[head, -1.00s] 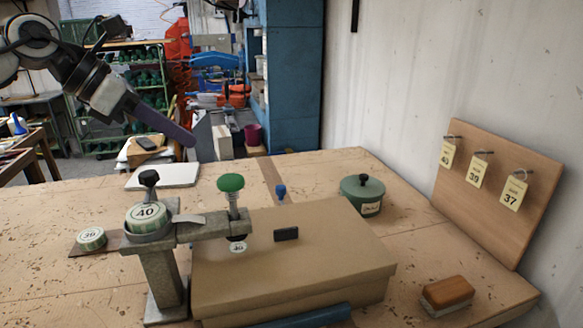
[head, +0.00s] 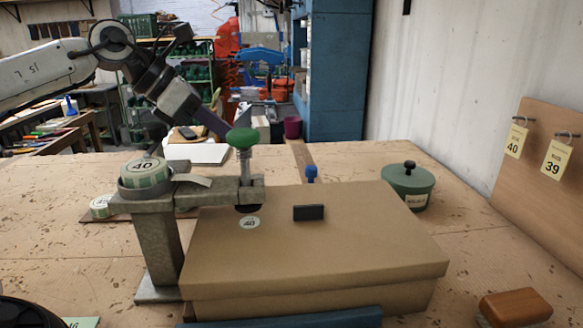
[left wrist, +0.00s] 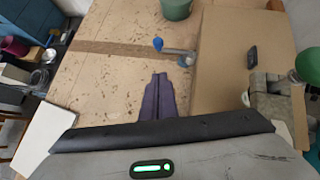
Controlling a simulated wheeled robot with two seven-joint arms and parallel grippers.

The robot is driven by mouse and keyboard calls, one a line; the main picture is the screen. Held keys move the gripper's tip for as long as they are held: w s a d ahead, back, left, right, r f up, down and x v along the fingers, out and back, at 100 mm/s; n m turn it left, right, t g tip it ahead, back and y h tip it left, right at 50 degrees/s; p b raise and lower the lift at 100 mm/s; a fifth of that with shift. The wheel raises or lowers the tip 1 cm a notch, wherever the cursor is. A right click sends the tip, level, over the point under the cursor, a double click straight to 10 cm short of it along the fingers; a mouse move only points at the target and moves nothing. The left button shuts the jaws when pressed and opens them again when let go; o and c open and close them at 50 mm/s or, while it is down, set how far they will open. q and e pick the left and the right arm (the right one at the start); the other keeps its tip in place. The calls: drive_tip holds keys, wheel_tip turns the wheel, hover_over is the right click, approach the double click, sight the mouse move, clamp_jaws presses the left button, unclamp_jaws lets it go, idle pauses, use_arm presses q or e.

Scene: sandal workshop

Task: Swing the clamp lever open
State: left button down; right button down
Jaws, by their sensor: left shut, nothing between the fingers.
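A lever with a blue ball knob (head: 311,172) stands just behind the brown box (head: 370,235). In the left wrist view its knob (left wrist: 158,43) is at the left end of a metal arm that reaches right to the box edge. My left gripper (head: 226,134) has shut purple fingers pointing down to the right, partly behind the green knob (head: 242,138) of the metal clamp stand (head: 160,245). In the left wrist view the shut fingertips (left wrist: 160,76) are short of the blue knob, apart from it and empty. My right gripper is not in view.
A green lidded pot (head: 407,187) stands right of the lever. Bare bench lies between the fingers and the knob. A brush (head: 515,307) is front right.

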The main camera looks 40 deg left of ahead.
use_arm(q)
drive_tip(key=shift+w, duration=0.1)
drive_tip(key=w+r+p+x, duration=0.1)
drive_tip(key=p+x, duration=0.3)
drive_tip(key=x, duration=0.9)
drive_tip(key=shift+w+d+r, duration=0.3)
drive_tip(key=shift+d+r, duration=0.05)
drive_tip(key=shift+r, duration=0.1)
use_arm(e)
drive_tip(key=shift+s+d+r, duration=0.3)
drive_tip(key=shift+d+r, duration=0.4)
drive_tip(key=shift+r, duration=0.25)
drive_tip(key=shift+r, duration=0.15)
use_arm(q)
drive_tip(key=shift+w+m, duration=0.2)
drive_tip(key=shift+m, duration=0.1)
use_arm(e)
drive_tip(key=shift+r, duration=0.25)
